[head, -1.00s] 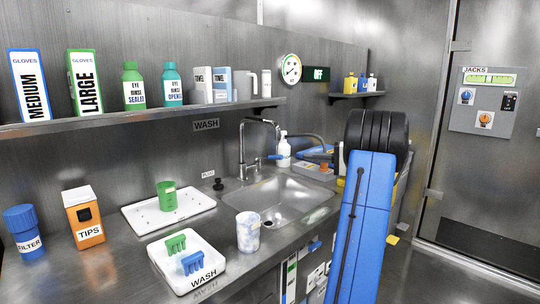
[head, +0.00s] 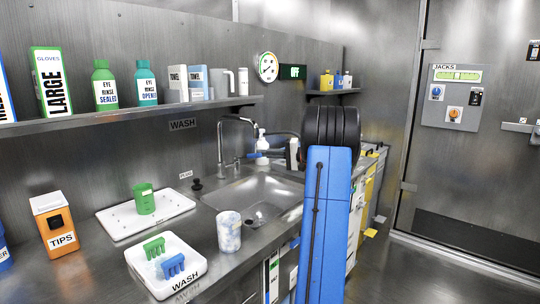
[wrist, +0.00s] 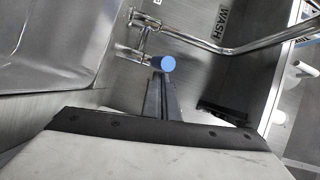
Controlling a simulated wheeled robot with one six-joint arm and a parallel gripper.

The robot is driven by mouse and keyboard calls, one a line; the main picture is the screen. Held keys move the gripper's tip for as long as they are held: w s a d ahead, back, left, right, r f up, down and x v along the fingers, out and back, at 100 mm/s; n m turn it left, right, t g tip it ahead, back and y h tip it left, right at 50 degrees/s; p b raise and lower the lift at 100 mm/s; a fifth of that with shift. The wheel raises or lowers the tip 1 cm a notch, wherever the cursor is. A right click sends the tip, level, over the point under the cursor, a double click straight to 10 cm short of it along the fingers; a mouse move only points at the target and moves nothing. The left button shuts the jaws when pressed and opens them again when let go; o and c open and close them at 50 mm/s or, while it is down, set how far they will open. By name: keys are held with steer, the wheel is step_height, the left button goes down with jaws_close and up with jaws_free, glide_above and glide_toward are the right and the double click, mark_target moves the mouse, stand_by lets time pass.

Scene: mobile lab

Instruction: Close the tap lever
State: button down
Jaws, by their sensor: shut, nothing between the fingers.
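The chrome tap (head: 220,150) rises at the back of the sink, its spout arching to the right. In the head view its lever (head: 252,156), with a blue end, points right from the tap's foot. In the wrist view the blue round lever end (wrist: 167,63) is just beyond my fingertips, and the chrome tap body (wrist: 145,38) is above it. My gripper (wrist: 161,80) is shut and empty. Its fingertips are very close to the blue end; I cannot tell whether they touch. In the head view my arm hides most of the gripper.
The sink basin (head: 252,196) lies below the tap. A soap bottle (head: 262,143) stands behind the lever. A speckled cup (head: 229,232) and a white wash tray (head: 150,283) are on the counter to the left. A shelf (head: 130,116) runs along the wall above.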

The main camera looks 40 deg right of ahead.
stand_by(0.3)
steer(key=shift+s+a+f, duration=0.1)
steer(key=shift+s+a, duration=0.15)
steer(key=shift+a, duration=0.35)
steer(key=shift+s+a, duration=0.2)
steer(key=shift+a, duration=0.35)
